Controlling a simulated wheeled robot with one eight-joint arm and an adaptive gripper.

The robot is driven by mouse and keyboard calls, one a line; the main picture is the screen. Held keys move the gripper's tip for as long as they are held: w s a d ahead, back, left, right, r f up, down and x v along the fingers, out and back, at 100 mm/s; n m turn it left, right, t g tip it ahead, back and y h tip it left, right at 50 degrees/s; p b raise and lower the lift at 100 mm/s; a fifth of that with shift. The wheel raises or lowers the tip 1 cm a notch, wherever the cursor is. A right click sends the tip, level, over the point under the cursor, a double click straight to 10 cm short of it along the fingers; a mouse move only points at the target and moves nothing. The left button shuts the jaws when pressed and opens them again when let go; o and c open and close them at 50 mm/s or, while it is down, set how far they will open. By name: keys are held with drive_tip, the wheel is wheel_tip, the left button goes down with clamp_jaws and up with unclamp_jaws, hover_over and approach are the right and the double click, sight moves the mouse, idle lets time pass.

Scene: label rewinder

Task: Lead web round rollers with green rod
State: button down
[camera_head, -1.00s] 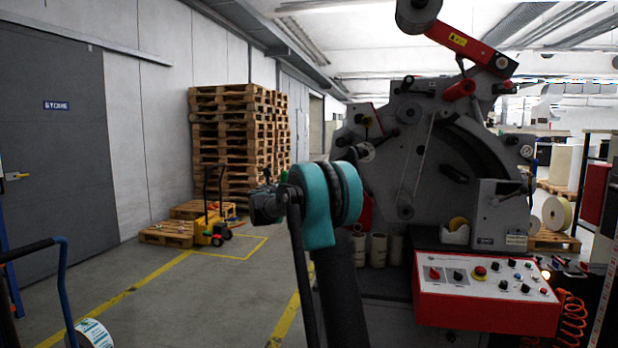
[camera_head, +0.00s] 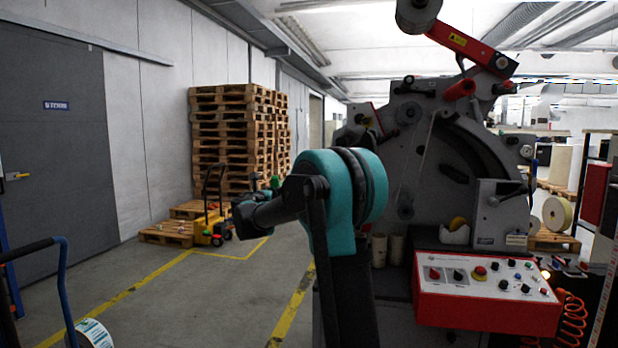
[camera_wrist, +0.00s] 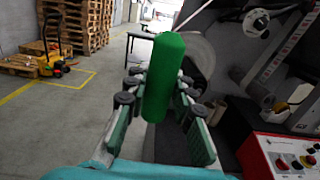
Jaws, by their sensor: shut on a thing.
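My gripper (camera_wrist: 160,96) is shut on the green rod (camera_wrist: 163,65), which stands roughly upright between the fingers in the wrist view. The label rewinder (camera_head: 470,150) stands right of centre in the head view, with grey rollers (camera_head: 408,112) on its face. A thin pale web (camera_head: 418,155) runs down its front at a slant. In the wrist view, a pale web (camera_wrist: 228,13) passes at the top, near a white-faced roller (camera_wrist: 257,22). The rod appears left of the machine face; I cannot tell whether it touches the web. My arm hides the machine's lower left.
A red control panel (camera_head: 487,295) juts from the machine's front. Stacked pallets (camera_head: 238,135) and a yellow pallet truck (camera_head: 211,230) are at the left back. The floor (camera_head: 190,300) left of my arm is largely clear.

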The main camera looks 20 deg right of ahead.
drive_tip(key=v, duration=1.4)
drive_tip(key=shift+s+a+r, duration=0.15)
drive_tip(key=shift+s+r, duration=0.15)
drive_tip(key=shift+s, duration=0.05)
drive_tip(key=shift+r, duration=0.1)
